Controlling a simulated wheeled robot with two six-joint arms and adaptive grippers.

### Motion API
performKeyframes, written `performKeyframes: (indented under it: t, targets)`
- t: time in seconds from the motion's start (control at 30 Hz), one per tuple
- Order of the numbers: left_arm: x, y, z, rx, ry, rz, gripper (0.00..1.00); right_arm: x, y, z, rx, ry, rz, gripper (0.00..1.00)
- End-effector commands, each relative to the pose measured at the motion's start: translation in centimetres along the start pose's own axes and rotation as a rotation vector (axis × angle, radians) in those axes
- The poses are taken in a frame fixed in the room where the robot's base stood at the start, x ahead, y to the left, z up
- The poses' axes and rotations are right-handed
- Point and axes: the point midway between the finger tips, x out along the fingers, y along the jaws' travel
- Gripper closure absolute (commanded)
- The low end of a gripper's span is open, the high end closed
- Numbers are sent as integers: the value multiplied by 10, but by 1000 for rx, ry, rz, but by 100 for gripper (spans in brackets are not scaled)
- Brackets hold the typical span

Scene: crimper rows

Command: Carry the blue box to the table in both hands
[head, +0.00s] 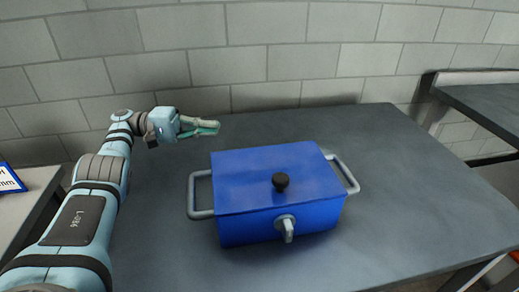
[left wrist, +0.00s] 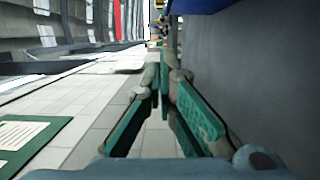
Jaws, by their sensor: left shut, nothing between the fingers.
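The blue box (head: 265,195) stands on the dark grey table (head: 410,180). It has a black knob on its lid, a grey latch on its front and a grey bar handle at each end, the left handle (head: 200,195) and the right handle (head: 344,174). My left gripper (head: 210,127) is above the table, behind and left of the box, apart from it. Its green-padded fingers are shut and empty; they also show in the left wrist view (left wrist: 162,105). A blue edge shows at the top of the left wrist view. My right gripper is in neither view.
A grey block wall (head: 290,55) stands behind the table. Another dark table (head: 490,105) is at the right, and a light surface with a blue sign (head: 10,180) is at the left. The table is bare around the box.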

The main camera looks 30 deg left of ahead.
Motion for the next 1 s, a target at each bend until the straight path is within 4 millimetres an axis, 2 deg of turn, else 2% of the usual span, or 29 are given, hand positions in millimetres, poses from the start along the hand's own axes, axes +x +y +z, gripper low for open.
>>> performKeyframes:
  t: [0.03, 0.1, 0.2, 0.27, 0.47, 0.6, 0.83, 0.9, 1.0]
  targets:
    - [0, -13, 0, 0, 0, 0, 100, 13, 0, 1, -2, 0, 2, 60]
    - [0, -23, 0, 0, 0, 0, 100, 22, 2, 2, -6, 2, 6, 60]
    - [0, -32, 0, 0, 0, -1, 100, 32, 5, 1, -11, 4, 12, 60]
    - [2, -33, 0, -1, 0, -1, 100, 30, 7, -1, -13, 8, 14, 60]
    - [24, -25, 1, -2, -3, -5, 100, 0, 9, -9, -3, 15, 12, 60]
    - [54, -26, 1, -1, -4, -1, 100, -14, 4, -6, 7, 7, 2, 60]
    - [104, -29, 1, 0, -3, 1, 100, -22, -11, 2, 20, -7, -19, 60]
    - [104, -28, 14, 0, -1, -7, 100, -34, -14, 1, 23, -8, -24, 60]
    - [107, -29, 28, -1, -1, -4, 100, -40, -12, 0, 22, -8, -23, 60]
